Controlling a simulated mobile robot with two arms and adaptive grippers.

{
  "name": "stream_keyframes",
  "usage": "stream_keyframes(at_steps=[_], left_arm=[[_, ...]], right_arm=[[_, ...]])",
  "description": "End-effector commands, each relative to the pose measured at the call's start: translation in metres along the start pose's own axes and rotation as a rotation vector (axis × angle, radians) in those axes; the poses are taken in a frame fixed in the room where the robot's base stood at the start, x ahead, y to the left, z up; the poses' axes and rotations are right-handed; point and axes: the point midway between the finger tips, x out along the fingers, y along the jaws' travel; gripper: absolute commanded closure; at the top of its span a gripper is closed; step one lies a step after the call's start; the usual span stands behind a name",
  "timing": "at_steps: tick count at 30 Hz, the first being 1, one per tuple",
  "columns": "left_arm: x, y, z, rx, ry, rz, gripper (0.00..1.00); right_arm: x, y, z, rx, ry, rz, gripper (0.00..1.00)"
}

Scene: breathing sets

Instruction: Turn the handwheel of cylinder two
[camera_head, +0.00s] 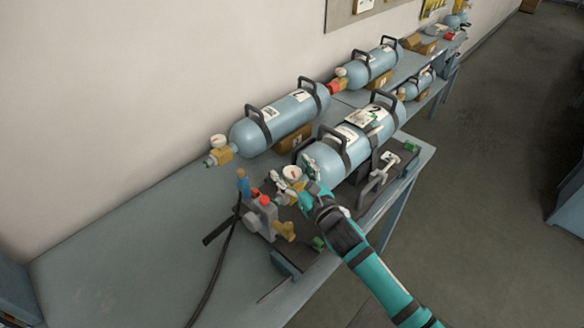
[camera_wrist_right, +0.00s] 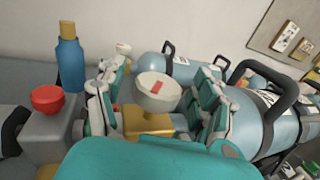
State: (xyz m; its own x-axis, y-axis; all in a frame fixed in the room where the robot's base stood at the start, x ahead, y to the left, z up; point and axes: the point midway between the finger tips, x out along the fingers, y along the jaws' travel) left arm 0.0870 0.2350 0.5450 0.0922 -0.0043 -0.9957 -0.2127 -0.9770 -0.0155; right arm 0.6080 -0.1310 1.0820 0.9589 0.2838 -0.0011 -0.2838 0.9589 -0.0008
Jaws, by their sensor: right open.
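Cylinder two (camera_head: 340,157) is a light blue bottle with black carry handles and a label "2". It lies in a dark holder near the table's front edge. My right gripper (camera_head: 294,182) is at its valve end, fingers spread. In the right wrist view the open fingers of my right gripper (camera_wrist_right: 155,108) stand on either side of the white round gauge (camera_wrist_right: 158,88) and brass valve block (camera_wrist_right: 148,125). I cannot tell whether they touch. The handwheel is not clearly visible; my gripper covers that area. My left gripper is not in view.
A grey fitting with a red knob (camera_head: 265,201), a blue-bodied part (camera_head: 243,183) and a black hose (camera_head: 219,262) stand left of the gripper. Another cylinder (camera_head: 280,117) lies behind, near the wall. The table's left part (camera_head: 130,235) is clear.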

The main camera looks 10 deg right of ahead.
Motion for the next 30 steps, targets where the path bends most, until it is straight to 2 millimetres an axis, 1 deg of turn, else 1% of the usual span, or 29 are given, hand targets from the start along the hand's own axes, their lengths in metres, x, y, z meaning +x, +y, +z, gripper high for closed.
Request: stream_keyframes(at_steps=[3,9,11,22,23,30], left_arm=[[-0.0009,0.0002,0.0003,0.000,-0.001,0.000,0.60],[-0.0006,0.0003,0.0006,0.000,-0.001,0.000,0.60],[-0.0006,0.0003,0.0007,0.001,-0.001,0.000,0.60],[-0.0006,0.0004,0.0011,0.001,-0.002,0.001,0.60],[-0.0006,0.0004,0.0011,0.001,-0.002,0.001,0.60],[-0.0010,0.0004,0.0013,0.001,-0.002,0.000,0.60]], right_arm=[[0.0033,0.0006,0.0000,0.001,0.000,0.001,0.31],[0.0032,0.0005,-0.0003,0.001,0.000,0.001,0.31],[0.0032,0.0005,-0.0003,0.001,0.000,0.001,0.37],[0.0029,0.0004,-0.0003,0.001,0.000,0.001,0.85],[0.0029,0.0004,-0.0003,0.001,0.000,0.001,0.88],[0.0031,-0.0003,0.0002,-0.003,0.000,0.026,0.88]])
